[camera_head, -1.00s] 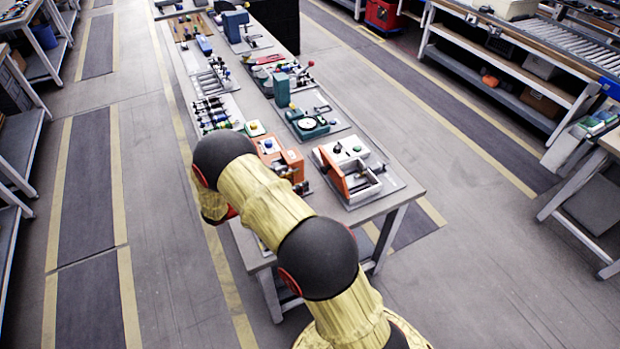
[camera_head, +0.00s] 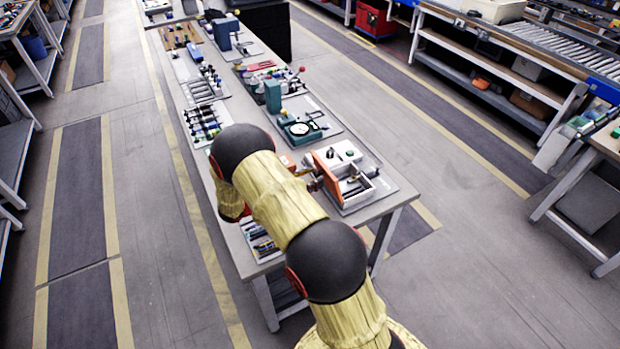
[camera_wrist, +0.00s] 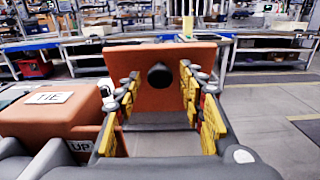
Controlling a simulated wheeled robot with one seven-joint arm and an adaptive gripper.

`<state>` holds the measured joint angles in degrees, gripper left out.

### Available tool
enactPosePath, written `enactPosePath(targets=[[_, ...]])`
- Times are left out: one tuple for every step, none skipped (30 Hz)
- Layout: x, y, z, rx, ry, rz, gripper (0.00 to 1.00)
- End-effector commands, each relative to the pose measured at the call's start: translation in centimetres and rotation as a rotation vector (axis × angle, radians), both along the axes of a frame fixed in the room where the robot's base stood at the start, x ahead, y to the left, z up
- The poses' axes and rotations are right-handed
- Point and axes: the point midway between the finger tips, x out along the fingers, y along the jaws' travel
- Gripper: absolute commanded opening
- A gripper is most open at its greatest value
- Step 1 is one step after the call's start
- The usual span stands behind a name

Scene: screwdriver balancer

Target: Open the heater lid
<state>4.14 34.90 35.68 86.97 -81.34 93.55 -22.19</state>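The heater is a white box (camera_head: 352,187) near the right front of the workbench. Its orange lid (camera_head: 326,177) stands upright at the box's left side. In the wrist view the lid (camera_wrist: 205,57) faces me as a flat orange panel with a round black knob (camera_wrist: 160,76). My gripper (camera_wrist: 160,92) is open, its yellow-padded fingers spread to either side of the knob. I cannot tell how far the fingertips are from the lid. In the head view my arm hides most of the gripper.
An orange block labelled TIE (camera_wrist: 45,110) stands close on the left of my gripper; my arm mostly hides it in the head view. A green dial fixture (camera_head: 300,128) stands behind the heater. The floor right of the workbench (camera_head: 400,192) is clear.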

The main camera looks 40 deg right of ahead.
Motion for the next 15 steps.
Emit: enactPosePath(targets=[[0.00,0.01,0.00,0.000,0.000,0.000,0.35],[0.00,0.01,0.00,0.000,0.000,0.000,0.33],[0.00,0.01,0.00,0.000,0.000,0.000,0.31],[0.00,0.01,0.00,0.000,0.000,0.000,0.29],[0.00,0.01,0.00,0.000,0.000,0.000,0.28],[0.00,0.02,0.00,0.000,0.000,0.000,0.25],[0.00,0.02,0.00,0.000,0.000,0.000,0.24],[0.00,0.02,0.00,0.000,0.000,0.000,0.22],[0.00,0.02,0.00,0.000,0.000,0.000,0.20],[0.00,0.02,0.00,0.000,0.000,0.000,0.18],[0.00,0.02,0.00,0.000,0.000,0.000,0.16],[0.00,0.02,0.00,0.000,0.000,0.000,0.14],[0.01,0.02,0.00,0.000,0.000,0.000,0.12],[0.01,0.02,0.00,0.000,0.000,0.000,0.11],[0.01,0.02,0.00,0.000,0.000,0.000,0.08]])
